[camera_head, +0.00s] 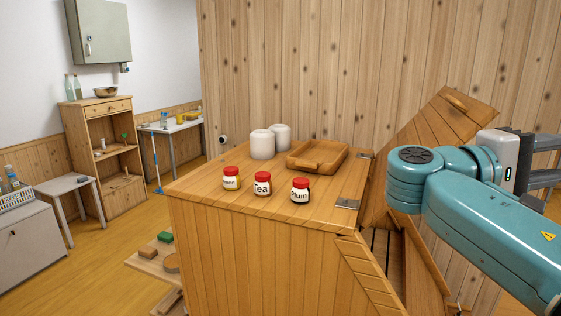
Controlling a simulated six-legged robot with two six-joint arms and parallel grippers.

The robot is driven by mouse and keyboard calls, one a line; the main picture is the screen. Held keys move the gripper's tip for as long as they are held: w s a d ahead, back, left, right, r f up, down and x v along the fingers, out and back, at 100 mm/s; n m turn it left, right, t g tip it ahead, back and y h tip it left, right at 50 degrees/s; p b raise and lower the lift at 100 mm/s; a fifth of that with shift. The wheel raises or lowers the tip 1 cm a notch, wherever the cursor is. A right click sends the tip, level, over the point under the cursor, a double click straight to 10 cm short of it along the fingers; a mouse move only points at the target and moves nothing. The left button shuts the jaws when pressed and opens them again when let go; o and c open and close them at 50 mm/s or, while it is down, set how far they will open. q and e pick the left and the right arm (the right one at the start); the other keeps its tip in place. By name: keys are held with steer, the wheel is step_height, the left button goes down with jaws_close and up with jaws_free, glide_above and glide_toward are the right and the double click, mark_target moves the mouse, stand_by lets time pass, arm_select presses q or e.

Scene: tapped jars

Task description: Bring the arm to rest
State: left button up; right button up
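My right arm comes in from the right edge, its teal links folded at a joint above the right side of the wooden counter. A pale grey box-like part sits at the arm's far end. My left arm and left gripper are not in the picture. Three red-lidded jars stand upright on the counter top (325,210): a yellowish jar (231,184), a jar marked Tea (262,188) and a dark jar marked as plum (300,196). No gripper touches them.
Two white canisters (262,146) and a wooden tray (316,158) stand behind the jars. A raised wooden lid (436,139) leans behind my arm, by an open bin. Open floor (100,250) lies at the left.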

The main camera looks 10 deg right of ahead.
steer(key=w+a+f+n+t+y, duration=0.1)
steer(key=w+f+n+t+y, duration=0.2)
steer(key=w+f, duration=0.5)
steer(key=w+a+f+n+t+y, duration=0.1)
steer(key=w+f+n+t, duration=0.4)
steer(key=f, duration=0.5)
steer(key=w+a+f+n+g+y, duration=0.1)
steer(key=a+f+n+y, duration=0.2)
steer(key=f, duration=0.8)
steer(key=w+a+f+n+y, duration=0.1)
steer(key=a+f+y, duration=0.3)
steer(key=f, duration=0.7)
steer(key=s+a+f+g+y, duration=0.1)
steer(key=s+a+f+y, duration=0.1)
steer(key=s+a+f, duration=0.3)
steer(key=s+a+f+m+g+y, duration=0.1)
steer(key=a+f+y, duration=0.2)
steer(key=f, duration=0.5)
steer(key=s+a+f+g+y, duration=0.1)
steer(key=s+a+f+y, duration=0.1)
steer(key=s+a+f, duration=0.3)
steer(key=s+a+f+m+y, duration=0.5)
steer(key=s+a+f+m, duration=0.4)
steer(key=s+f+m, duration=0.2)
steer(key=s+f, duration=0.2)
steer(key=s, duration=0.1)
steer(key=shift+s+m+g, duration=0.3)
steer(key=shift+m, duration=0.1)
